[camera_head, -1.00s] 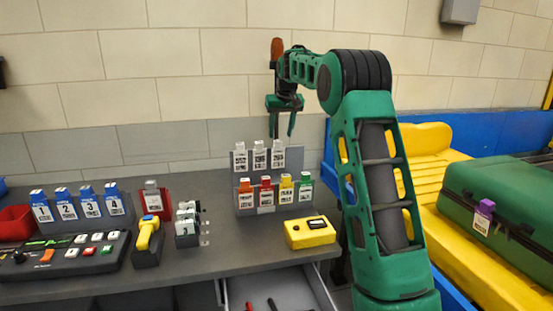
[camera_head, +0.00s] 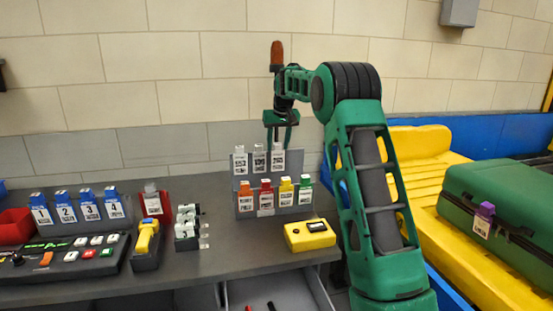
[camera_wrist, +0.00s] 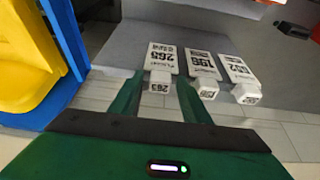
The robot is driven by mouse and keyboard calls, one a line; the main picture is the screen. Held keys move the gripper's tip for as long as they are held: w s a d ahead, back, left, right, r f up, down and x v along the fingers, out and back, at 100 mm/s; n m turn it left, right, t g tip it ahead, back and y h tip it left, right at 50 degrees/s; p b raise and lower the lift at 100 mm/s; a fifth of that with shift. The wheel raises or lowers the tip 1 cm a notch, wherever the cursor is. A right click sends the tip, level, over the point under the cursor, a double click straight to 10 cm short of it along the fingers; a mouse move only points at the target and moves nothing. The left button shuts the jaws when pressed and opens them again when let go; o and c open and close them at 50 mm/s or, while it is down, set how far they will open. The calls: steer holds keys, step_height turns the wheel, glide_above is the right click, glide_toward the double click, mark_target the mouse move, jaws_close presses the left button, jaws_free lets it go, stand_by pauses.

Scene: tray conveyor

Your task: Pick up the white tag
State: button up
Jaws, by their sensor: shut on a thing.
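Three white tags with black print stand in a row on the upper step of a grey rack: a left one (camera_head: 240,161), a middle one (camera_head: 259,160) and a right one (camera_head: 278,160). In the wrist view the tag marked 265 (camera_wrist: 161,60) lies between my green fingers, with tags 196 (camera_wrist: 203,66) and 152 (camera_wrist: 238,70) beside it. My gripper (camera_head: 280,142) points down over the right tag. In the wrist view it is shut on tag 265 (camera_wrist: 160,82) near its top. The tag still stands level with its neighbours.
Orange, red, yellow and green tags (camera_head: 285,190) stand on the lower step. A yellow device (camera_head: 310,235) lies in front. Blue tags (camera_head: 64,208) and a button panel (camera_head: 70,258) are at left. A green suitcase (camera_head: 508,205) lies on the yellow conveyor.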

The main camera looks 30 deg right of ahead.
steer(key=shift+r, duration=0.1)
step_height(320, 180, up, 7)
steer(key=shift+s+f, duration=0.15)
steer(key=shift+f, duration=0.05)
steer(key=s+a, duration=0.4)
steer(key=s, duration=0.9)
steer(key=shift+s, duration=0.3)
steer(key=shift+r, duration=0.15)
step_height(320, 180, up, 6)
steer(key=shift+r, duration=0.2)
stand_by(1.0)
